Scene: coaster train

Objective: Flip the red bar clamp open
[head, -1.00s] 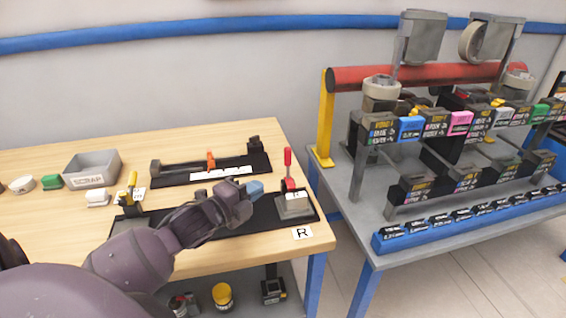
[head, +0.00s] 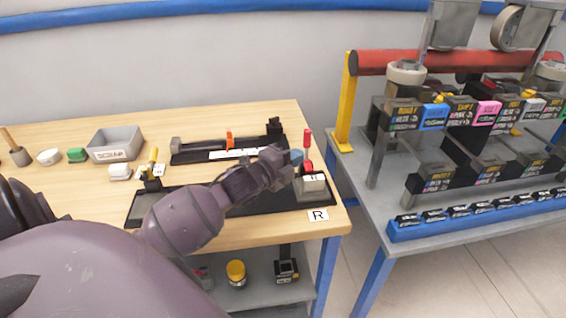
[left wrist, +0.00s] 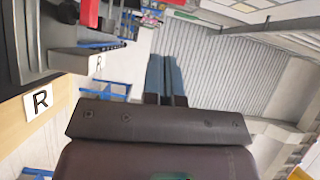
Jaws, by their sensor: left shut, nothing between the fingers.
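The red bar clamp (head: 308,142) stands at the right end of the long black fixture, its red handle pointing straight up. A grey block (head: 313,184) sits in front of it. My left gripper (head: 297,157) has blue fingertips, shut and empty, just left of the red handle in the head view; whether they touch it I cannot tell. My right gripper is not in view.
A second black fixture with an orange lever (head: 229,140) lies behind. A yellow-handled clamp (head: 153,162) stands at the left end of the front fixture. A grey scrap bin (head: 116,144) is further left. A shelf rack with a red pipe (head: 450,62) stands on the right table.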

